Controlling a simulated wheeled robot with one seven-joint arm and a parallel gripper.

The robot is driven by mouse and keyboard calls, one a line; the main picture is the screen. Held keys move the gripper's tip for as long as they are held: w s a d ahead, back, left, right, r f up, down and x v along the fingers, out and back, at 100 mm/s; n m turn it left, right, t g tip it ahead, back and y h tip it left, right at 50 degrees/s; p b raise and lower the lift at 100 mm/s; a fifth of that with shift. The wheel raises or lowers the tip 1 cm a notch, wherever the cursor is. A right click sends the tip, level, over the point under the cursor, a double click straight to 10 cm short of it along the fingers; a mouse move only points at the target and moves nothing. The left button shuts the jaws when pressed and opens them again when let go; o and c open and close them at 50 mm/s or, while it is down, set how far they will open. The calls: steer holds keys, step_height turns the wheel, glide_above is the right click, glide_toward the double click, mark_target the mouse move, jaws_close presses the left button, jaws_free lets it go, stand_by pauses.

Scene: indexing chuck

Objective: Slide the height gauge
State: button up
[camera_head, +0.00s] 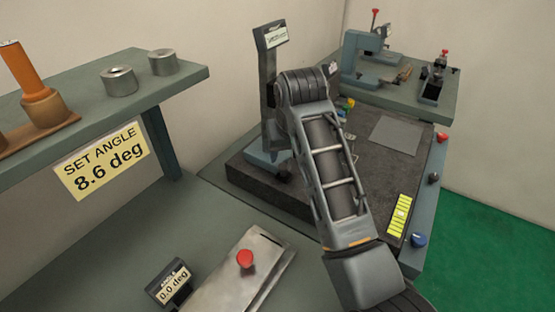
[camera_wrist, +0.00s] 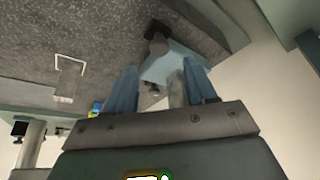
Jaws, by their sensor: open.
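The height gauge (camera_head: 268,90) stands upright on the dark granite plate (camera_head: 240,172), with a grey column, a small display at its top and a blue-grey base (camera_head: 262,158). My arm passes in front of the plate and hides part of the base's surroundings. In the wrist view, my gripper (camera_wrist: 160,72) is open, with two blue fingers apart. The gauge's pale blue base (camera_wrist: 185,62) and a dark knob (camera_wrist: 157,38) show beyond and between the fingertips. I cannot tell whether the fingers touch it. My fingers are hidden in the head view.
A shelf (camera_head: 190,82) with metal cylinders and an orange-handled tool stands at left, above a "SET ANGLE 8.6 deg" sign (camera_head: 103,160). A plate with a red knob (camera_head: 245,259) and a 0.0 deg display (camera_head: 170,287) lie below. Another bench (camera_head: 440,105) with fixtures stands behind.

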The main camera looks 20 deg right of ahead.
mark_target(284, 166)
steer(key=shift+p+x, duration=0.3)
steer(key=shift+x, duration=2.9)
steer(key=shift+c, duration=0.5)
jaws_close()
